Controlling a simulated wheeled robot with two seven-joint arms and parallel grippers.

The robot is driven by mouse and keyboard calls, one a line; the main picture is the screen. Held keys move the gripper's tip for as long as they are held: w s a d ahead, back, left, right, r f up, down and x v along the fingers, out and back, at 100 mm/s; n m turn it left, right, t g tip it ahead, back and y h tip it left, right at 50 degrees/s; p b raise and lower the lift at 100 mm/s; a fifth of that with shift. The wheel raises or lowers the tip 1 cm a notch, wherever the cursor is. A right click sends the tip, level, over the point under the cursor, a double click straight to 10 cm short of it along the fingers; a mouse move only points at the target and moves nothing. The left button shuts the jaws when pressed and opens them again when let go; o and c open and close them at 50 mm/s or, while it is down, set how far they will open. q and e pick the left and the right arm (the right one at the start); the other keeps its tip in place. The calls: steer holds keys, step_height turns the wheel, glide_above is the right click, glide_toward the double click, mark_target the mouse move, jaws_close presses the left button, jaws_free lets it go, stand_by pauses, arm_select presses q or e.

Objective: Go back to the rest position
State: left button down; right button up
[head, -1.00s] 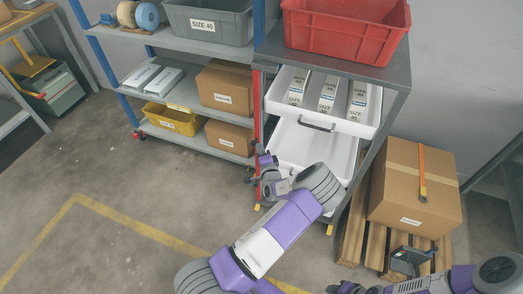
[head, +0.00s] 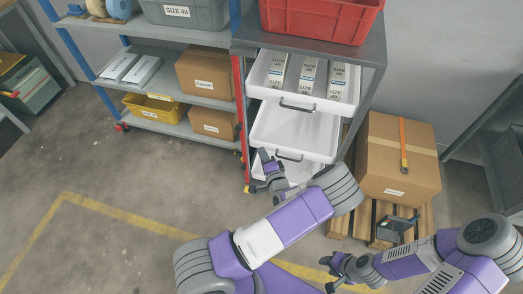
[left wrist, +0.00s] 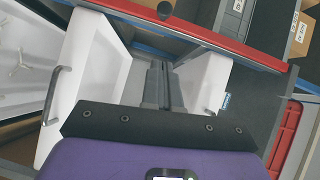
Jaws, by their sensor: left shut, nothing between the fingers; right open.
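My left gripper (head: 262,170) is in front of the drawer rack, by its left red post. Its fingers are shut and empty; they also show in the left wrist view (left wrist: 157,85), pointing at the rack between white drawers. My right gripper (head: 327,272) is at the bottom right, open and empty, above the floor in front of the pallet. The top drawer (head: 349,98) is pulled out and holds 3 labelled white boxes (head: 307,75). The middle drawer (head: 300,133) is pulled out and looks empty. A lower drawer (head: 297,172) is partly hidden behind my left arm.
A red bin (head: 320,18) stands on the rack. A cardboard box (head: 398,165) sits on a wooden pallet (head: 353,222) to the right, with a dark device (head: 393,229) at the pallet's front. Shelves with a yellow bin (head: 150,107) stand left. The floor at left is clear.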

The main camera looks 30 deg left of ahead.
stand_by(0.4)
arm_select(q)
steer(key=s+d+f+n+g+h+p, duration=0.1)
steer(key=s+d+f+n+g+h, duration=0.25)
steer(key=s+f, duration=0.3)
steer(key=s+d+f+n+g+h+p, duration=0.1)
steer(key=s+d+f+n+g+h, duration=0.15)
steer(key=s+f+h, duration=0.35)
steer(key=s+d+r+n+g+h, duration=0.3)
steer(key=s+d+h, duration=0.4)
steer(key=d, duration=0.6)
steer(key=shift+s+r+g+h+p, duration=0.4)
steer(key=shift+s+r+g, duration=0.15)
steer(key=shift+s, duration=0.3)
